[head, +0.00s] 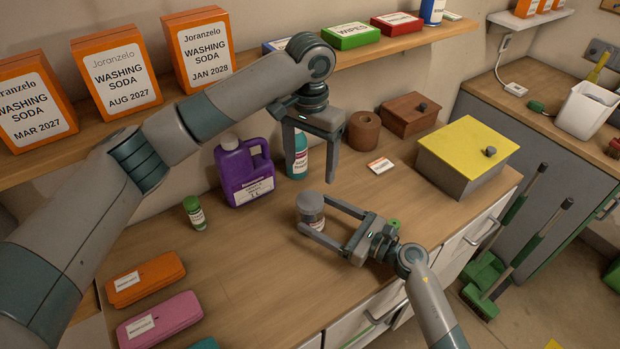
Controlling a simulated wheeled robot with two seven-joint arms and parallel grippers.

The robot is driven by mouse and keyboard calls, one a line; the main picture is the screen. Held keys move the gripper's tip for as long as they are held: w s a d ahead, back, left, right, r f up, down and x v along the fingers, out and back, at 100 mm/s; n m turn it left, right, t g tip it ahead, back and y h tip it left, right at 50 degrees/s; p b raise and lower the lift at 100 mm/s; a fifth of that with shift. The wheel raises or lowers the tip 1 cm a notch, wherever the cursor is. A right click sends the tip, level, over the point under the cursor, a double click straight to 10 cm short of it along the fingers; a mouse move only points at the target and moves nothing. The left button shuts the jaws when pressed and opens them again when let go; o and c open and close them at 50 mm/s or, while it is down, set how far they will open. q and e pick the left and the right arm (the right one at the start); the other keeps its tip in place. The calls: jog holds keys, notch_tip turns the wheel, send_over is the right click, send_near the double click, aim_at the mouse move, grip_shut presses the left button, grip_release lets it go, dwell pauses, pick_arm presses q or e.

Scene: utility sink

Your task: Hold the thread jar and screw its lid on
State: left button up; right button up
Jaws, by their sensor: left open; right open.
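The thread jar (313,222) stands upright on the wooden counter near its middle. A grey lid (310,201) sits on top of it; I cannot tell whether it is threaded on. My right gripper (314,213) is open and lies low, its two fingers reaching in from the right on either side of the jar. I cannot tell whether the fingers touch it. My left gripper (311,178) is open and empty, pointing down, above and behind the jar in the picture. One of its fingers partly covers a teal bottle (301,160).
A purple jug (245,172) and a green-capped small jar (194,213) stand to the left. A brown roll (363,131), a wooden box (410,114) and a yellow-lidded box (462,155) are to the right. Orange (146,277) and pink (160,318) cases lie front left.

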pick_arm(q)
jog(key=b, duration=0.5)
send_over(311, 200)
notch_tip(311, 200, down, 5)
jog(key=shift+w+a+f, duration=0.1)
pick_arm(e)
jog(key=v, duration=1.3)
jog(key=shift+s+d+f, duration=0.15)
jog(key=shift+d, duration=0.05)
jog(key=shift+s+d, duration=0.15)
jog(key=shift+d, duration=0.15)
pick_arm(q)
jog(key=shift+f, duration=0.1)
pick_arm(e)
jog(key=shift+s+d, duration=0.1)
